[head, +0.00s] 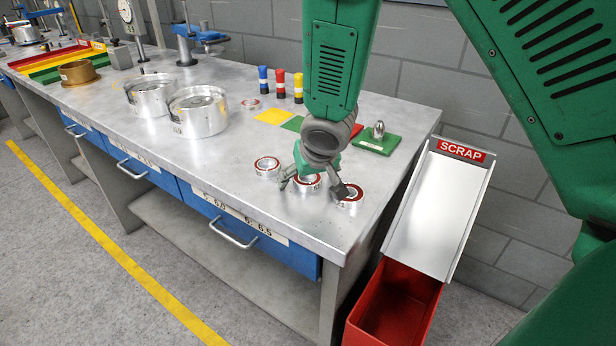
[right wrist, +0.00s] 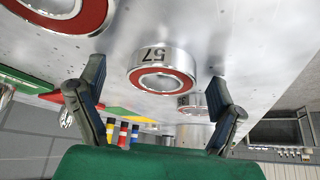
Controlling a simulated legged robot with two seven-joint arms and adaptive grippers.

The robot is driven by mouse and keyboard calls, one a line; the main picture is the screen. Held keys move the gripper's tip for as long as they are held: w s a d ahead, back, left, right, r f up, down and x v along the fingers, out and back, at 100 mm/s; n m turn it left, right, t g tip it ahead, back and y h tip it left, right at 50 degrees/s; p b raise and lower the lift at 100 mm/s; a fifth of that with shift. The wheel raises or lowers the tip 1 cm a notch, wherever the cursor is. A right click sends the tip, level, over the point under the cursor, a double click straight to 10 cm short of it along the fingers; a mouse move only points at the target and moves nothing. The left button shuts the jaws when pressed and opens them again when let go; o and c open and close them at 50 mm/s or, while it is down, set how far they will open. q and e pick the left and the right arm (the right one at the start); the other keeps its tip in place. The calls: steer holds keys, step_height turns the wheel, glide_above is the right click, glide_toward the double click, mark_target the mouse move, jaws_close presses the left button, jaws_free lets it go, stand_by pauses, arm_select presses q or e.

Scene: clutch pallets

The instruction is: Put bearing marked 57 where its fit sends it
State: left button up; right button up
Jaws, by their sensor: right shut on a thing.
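The bearing marked 57 (right wrist: 162,72) is a silver ring with a red seal, and its mark shows in the right wrist view. In the head view this bearing (head: 307,184) is the middle one of three near the bench's front right. My right gripper (head: 315,185) is shut on it, with one finger on either side, and hides part of it. The bearing appears to be at bench level; I cannot tell whether it touches the top. Similar bearings stand to its left (head: 267,167) and right (head: 350,194). My left gripper is not in view.
A steel SCRAP chute (head: 440,205) slopes to a red bin (head: 395,305) right of the bench (head: 235,165). Behind the gripper are yellow (head: 274,116) and green (head: 378,144) plates and marker-like cylinders (head: 280,83). Two large silver housings (head: 198,113) stand left. Labelled drawers (head: 235,220) line the front.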

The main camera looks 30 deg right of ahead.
steer(key=shift+s+a+f, duration=0.1)
steer(key=shift+s+f, duration=0.25)
steer(key=shift+f, duration=0.1)
steer(key=shift+w+r+p, duration=0.1)
steer(key=shift+r+p, duration=0.25)
steer(key=shift+r, duration=0.2)
steer(key=p+v, duration=0.2)
steer(key=v, duration=1)
steer(key=shift+w+r, duration=0.15)
steer(key=shift+r, duration=0.15)
steer(key=shift+d, duration=0.2)
